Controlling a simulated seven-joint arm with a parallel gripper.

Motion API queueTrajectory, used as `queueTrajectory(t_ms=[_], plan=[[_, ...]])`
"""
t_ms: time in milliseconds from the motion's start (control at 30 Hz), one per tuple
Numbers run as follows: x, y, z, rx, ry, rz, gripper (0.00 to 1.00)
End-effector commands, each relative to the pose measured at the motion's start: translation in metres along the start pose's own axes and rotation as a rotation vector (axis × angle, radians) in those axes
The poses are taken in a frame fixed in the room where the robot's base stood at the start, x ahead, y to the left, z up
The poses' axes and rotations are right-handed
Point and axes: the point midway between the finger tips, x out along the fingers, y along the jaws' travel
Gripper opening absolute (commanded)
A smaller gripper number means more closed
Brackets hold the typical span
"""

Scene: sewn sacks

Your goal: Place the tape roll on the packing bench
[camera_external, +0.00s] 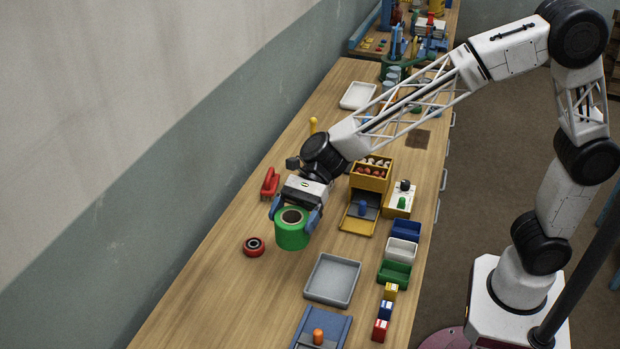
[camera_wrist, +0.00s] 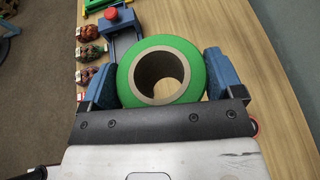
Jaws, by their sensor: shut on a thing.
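The tape roll, thick and green with a pale cardboard core (camera_external: 292,230), is held between the two blue fingers of my gripper (camera_external: 293,214). In the wrist view the tape roll (camera_wrist: 194,85) sits between the fingers (camera_wrist: 161,80), its round core opening facing the camera. The long wooden bench (camera_external: 215,300) lies below it, also visible in the wrist view (camera_wrist: 275,85). I cannot tell how far the roll is above the bench top. No label shows which bench is the packing bench.
A red ring (camera_external: 254,246) and a red handle-shaped object (camera_external: 270,183) lie left of my gripper. Small bins (camera_external: 401,250) stand on the right. Bare wood lies at the front left.

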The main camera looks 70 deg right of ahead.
Motion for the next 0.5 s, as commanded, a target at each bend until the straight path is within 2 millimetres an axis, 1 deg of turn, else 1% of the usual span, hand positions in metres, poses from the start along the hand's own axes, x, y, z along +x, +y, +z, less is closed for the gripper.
queueTrajectory(t_ms=[33,300,500], plan=[[-0.012,-0.006,-0.004,0.007,0.0,-0.018,0.61],[-0.069,-0.031,-0.028,0.041,0.0,-0.097,0.61],[-0.111,-0.046,-0.045,0.065,0.0,-0.156,0.61]])
